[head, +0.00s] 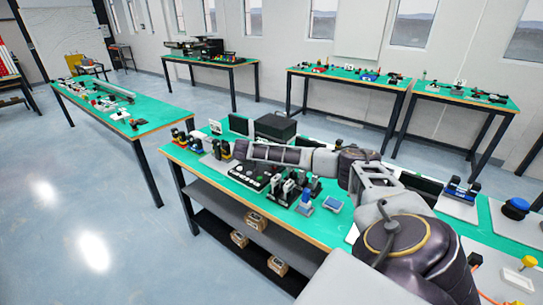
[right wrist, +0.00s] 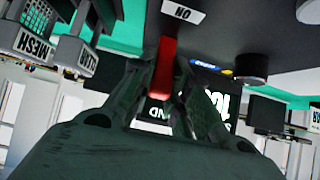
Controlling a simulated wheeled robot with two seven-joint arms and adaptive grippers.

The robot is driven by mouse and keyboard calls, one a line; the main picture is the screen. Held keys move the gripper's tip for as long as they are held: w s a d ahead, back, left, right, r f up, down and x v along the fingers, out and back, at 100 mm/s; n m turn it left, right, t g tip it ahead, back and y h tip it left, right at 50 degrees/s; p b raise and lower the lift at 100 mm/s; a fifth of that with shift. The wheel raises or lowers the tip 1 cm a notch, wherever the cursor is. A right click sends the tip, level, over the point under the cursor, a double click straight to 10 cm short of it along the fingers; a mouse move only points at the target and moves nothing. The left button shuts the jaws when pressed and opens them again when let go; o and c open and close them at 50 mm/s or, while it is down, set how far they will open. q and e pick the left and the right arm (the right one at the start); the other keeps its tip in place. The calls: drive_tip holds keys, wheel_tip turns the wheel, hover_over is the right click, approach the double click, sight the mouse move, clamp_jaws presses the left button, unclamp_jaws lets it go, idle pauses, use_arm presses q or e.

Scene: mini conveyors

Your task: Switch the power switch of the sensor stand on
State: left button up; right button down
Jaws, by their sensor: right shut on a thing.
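In the right wrist view, which looks upside down, a red switch lever (right wrist: 164,68) stands between the two fingertips of my right gripper (right wrist: 165,88). The gripper is shut on this lever. A white plate (right wrist: 184,11) marked "ON" sits on the dark panel just beyond the lever. The opposite label is partly hidden by the fingers. In the head view my right arm reaches from the lower right across the near table (head: 232,187). Its gripper end is too small and covered to make out the switch there. My left gripper is not in view.
In the head view a black box (head: 275,126) stands behind my arm, and a blue button (head: 515,208) is at the right.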

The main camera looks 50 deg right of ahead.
drive_tip(key=shift+a+f+h, duration=0.35)
drive_tip(key=shift+a+h, duration=0.2)
drive_tip(key=shift+h, duration=0.25)
drive_tip(key=shift+s, duration=0.1)
drive_tip(key=c, duration=1.4)
unclamp_jaws()
drive_tip(key=shift+o, duration=0.2)
drive_tip(key=shift+r, duration=0.1)
drive_tip(key=shift+r, duration=0.1)
drive_tip(key=shift+a+r, duration=0.1)
drive_tip(key=shift+a, duration=0.15)
drive_tip(key=v, duration=1.1)
drive_tip(key=shift+a, duration=0.25)
